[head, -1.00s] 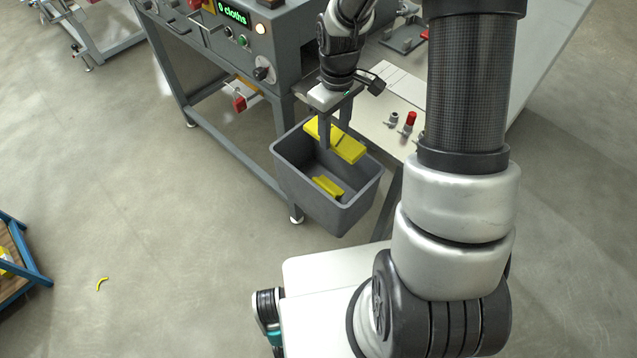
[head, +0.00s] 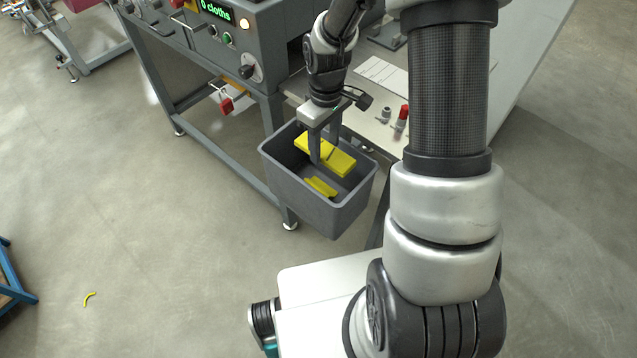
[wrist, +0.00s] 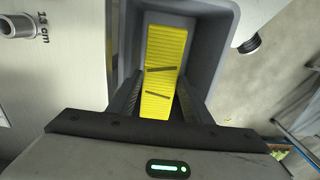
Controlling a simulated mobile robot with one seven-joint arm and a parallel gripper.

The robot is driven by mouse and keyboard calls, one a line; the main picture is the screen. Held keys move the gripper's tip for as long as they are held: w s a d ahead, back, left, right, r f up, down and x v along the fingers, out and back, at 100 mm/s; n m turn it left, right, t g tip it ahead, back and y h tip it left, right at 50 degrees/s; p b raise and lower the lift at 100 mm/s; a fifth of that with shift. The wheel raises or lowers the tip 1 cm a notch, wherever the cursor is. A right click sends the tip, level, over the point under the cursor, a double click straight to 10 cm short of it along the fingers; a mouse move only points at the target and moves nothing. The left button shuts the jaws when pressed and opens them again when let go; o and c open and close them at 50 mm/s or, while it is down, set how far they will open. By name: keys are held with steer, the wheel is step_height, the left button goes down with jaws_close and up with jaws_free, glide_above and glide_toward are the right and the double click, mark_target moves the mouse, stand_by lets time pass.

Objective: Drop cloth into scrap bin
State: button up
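A flat yellow ribbed cloth pack (head: 341,161) with dark slanting lines across it is between the fingers of my gripper (head: 325,148). The wrist view shows the cloth (wrist: 165,48) lengthwise between the two dark fingers (wrist: 158,90), which appear to press on its long sides. The grey scrap bin (head: 333,219) stands around and below it, and the cloth is inside the bin's mouth. A smaller yellow piece (head: 320,187) lies on the bin's floor. The fingertips are partly hidden by the cloth.
The grey machine (head: 262,40) with a "0 cloths" display stands behind the bin. A pale worktop (head: 378,128) with small parts and a red-capped item (head: 402,116) is right of it.

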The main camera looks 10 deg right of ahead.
steer(key=o, duration=0.4)
steer(key=shift+r, duration=0.1)
step_height(320, 180, up, 17)
steer(key=shift+r+p, duration=0.15)
steer(key=shift+p, duration=0.95)
steer(key=s+r+m+t+p, duration=0.2)
steer(key=s+r, duration=0.4)
steer(key=s+r+m+t+p, duration=0.1)
steer(key=s+r+m+p, duration=0.1)
steer(key=s+r, duration=0.4)
steer(key=s+r+m+t+p, duration=0.2)
steer(key=s+r+m+p, duration=0.1)
steer(key=s+r, duration=0.3)
steer(key=shift+s+r+t+p, duration=0.15)
steer(key=shift+r+p, duration=0.1)
steer(key=shift+r, duration=0.3)
steer(key=shift+s+r+t+p, duration=0.1)
steer(key=shift+r+t+p, duration=0.1)
steer(key=shift+r, duration=0.35)
